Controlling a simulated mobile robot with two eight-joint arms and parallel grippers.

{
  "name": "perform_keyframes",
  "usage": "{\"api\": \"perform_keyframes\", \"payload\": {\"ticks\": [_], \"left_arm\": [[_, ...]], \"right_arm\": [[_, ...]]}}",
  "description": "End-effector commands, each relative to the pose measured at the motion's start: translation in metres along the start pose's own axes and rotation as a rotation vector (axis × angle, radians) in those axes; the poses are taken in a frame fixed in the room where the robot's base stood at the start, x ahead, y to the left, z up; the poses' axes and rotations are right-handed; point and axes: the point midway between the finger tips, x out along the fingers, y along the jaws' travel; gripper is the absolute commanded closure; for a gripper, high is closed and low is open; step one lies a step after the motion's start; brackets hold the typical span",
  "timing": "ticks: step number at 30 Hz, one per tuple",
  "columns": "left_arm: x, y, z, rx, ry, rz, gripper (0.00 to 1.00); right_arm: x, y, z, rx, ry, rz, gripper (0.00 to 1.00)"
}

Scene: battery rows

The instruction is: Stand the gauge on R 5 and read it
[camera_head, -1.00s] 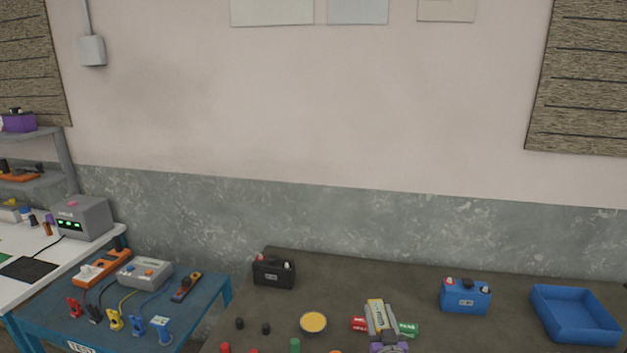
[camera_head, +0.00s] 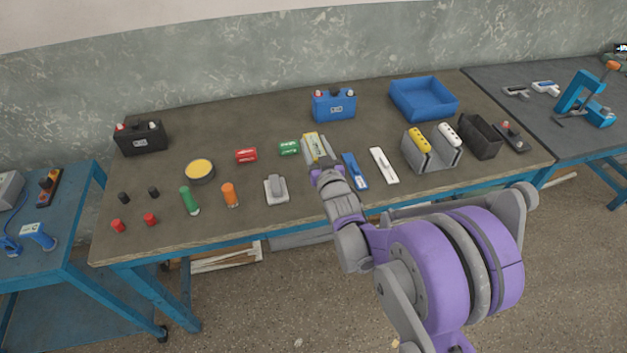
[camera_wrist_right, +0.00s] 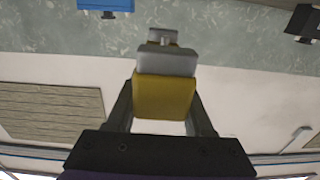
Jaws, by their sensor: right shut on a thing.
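My right gripper (camera_head: 318,150) reaches over the dark workbench (camera_head: 225,125) and is shut on a yellow and grey block, the gauge by its look (camera_head: 310,142). In the right wrist view, the gauge's yellow body (camera_wrist_right: 165,97) sits between the two fingers (camera_wrist_right: 160,112), with its pale grey end pointing away from the palm. Its reading face cannot be made out. I cannot tell which place is R 5, as no such label is readable. My left gripper is not in view.
Red (camera_head: 246,155) and green (camera_head: 289,148) boxes lie left of the gripper. A blue device (camera_head: 354,172) and white strip (camera_head: 384,165) lie right. A grey rack (camera_head: 430,160) holds yellow and white cylinders. A blue battery (camera_head: 334,106) and blue tray (camera_head: 423,98) stand behind.

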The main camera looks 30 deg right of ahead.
Motion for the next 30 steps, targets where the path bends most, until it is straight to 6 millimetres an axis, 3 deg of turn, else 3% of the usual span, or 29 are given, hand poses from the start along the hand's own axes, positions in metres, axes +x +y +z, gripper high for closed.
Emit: {"api": "perform_keyframes", "payload": {"ticks": [3, 13, 21, 30], "left_arm": [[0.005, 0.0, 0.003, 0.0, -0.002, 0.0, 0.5], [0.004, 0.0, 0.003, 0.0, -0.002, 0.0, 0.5], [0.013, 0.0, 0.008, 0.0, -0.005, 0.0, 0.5], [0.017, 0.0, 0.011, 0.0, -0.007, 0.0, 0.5]], "right_arm": [[-0.005, 0.013, 0.002, 0.0, 0.002, 0.02, 1.0], [-0.005, 0.014, 0.004, 0.0, 0.003, 0.021, 1.0], [-0.005, 0.013, 0.051, 0.0, 0.002, 0.02, 1.0], [-0.005, 0.013, 0.079, 0.0, 0.002, 0.02, 1.0]]}}
